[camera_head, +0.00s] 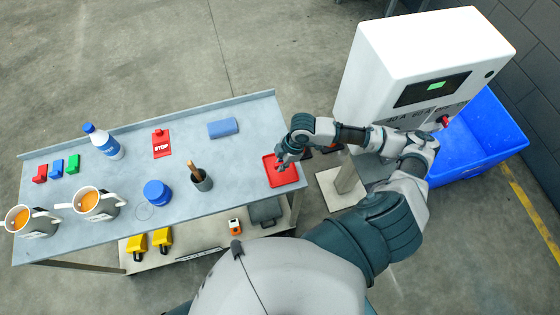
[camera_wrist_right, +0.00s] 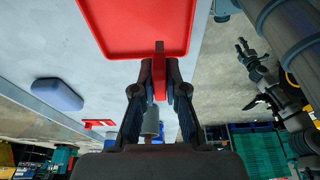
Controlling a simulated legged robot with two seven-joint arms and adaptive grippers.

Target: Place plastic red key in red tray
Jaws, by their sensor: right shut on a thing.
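The red tray (camera_head: 270,178) lies on the right end of the grey table. It also fills the top of the right wrist view (camera_wrist_right: 135,25). My right gripper (camera_head: 283,163) is over the tray's upper part in the head view. In the right wrist view my right gripper (camera_wrist_right: 159,80) is shut on the red plastic key (camera_wrist_right: 159,62), whose end shows between the fingertips in front of the tray's edge. I cannot tell whether the key touches the tray. In the head view the gripper hides the key. My left gripper is not in the head view.
A white machine (camera_head: 420,60) and blue bin (camera_head: 480,140) stand right.

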